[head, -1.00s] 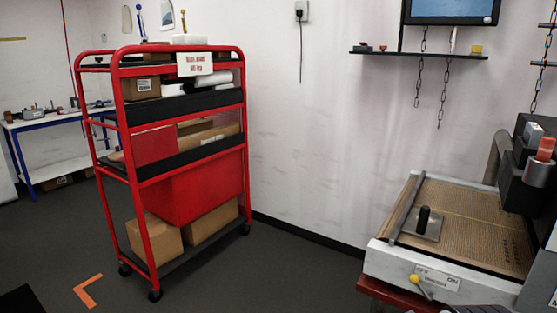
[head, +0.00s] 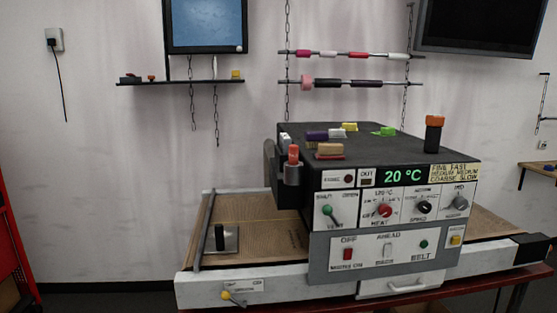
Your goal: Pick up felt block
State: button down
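Several small blocks lie on the black top of the machine (head: 395,147) in the head view. A tan block with a red underside (head: 330,150) sits near the front left edge of the top. A purple block (head: 317,135), a whitish block (head: 336,134) and a yellow block (head: 350,127) lie behind it. A green piece (head: 384,131) lies farther right. I cannot tell for certain which of these is the felt block; the tan and red one looks most like it. My gripper is not in view.
An orange-capped black cylinder (head: 434,133) stands at the top's right. A red-topped cylinder (head: 292,163) sits in a holder at the left. A conveyor belt (head: 262,225) carries a plate with a black handle (head: 220,237). Rods with coloured rolls (head: 358,83) hang above. A red cart (head: 14,250) is at far left.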

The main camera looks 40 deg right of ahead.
aim_at(325, 151)
jog(key=z, duration=1.45)
